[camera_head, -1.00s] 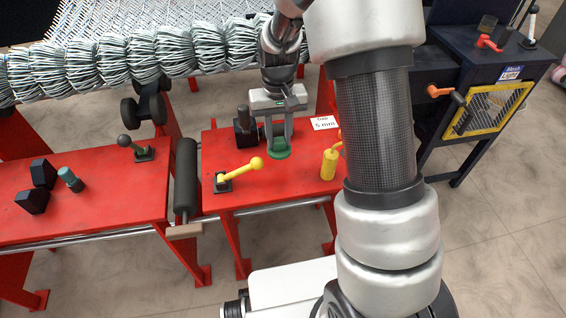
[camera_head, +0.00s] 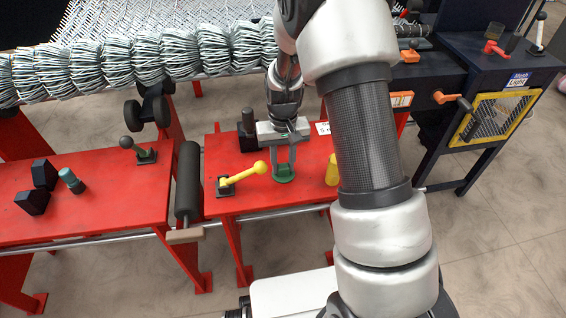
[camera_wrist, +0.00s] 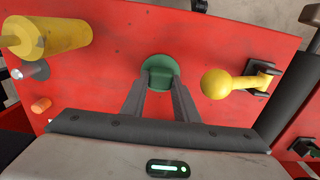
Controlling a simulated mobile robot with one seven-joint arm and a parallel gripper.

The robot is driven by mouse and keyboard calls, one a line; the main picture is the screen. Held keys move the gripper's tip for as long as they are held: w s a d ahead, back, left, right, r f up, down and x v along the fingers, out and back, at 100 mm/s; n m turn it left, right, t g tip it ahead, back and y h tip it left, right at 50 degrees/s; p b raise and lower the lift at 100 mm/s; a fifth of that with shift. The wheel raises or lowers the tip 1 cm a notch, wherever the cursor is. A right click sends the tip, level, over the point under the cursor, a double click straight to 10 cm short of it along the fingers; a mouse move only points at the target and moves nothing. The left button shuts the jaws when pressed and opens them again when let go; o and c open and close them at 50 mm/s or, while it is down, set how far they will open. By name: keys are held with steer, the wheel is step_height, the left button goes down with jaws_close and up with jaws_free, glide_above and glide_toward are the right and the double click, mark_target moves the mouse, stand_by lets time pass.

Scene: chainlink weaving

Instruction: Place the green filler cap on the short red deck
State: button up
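The green filler cap (camera_head: 284,174) is a round green piece with a flat rim, at the tips of my gripper (camera_head: 283,164). In the wrist view the cap (camera_wrist: 160,70) shows with both fingertips (camera_wrist: 159,82) against it. My gripper appears shut on it, pointing down. The short red deck (camera_head: 229,200) lies below, and the cap is over its front middle part. I cannot tell whether the cap touches the deck or hangs just above it.
A yellow ball-ended lever (camera_head: 242,174) stands close left of the cap, and a yellow cylinder (camera_head: 332,170) to its right. A black block and post (camera_head: 248,132) stand behind. A dark roller (camera_head: 188,180) separates this deck from the longer red deck (camera_head: 110,190) at left.

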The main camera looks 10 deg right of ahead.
steer(key=o, duration=0.4)
steer(key=shift+o, duration=0.2)
steer(key=shift+r, duration=0.1)
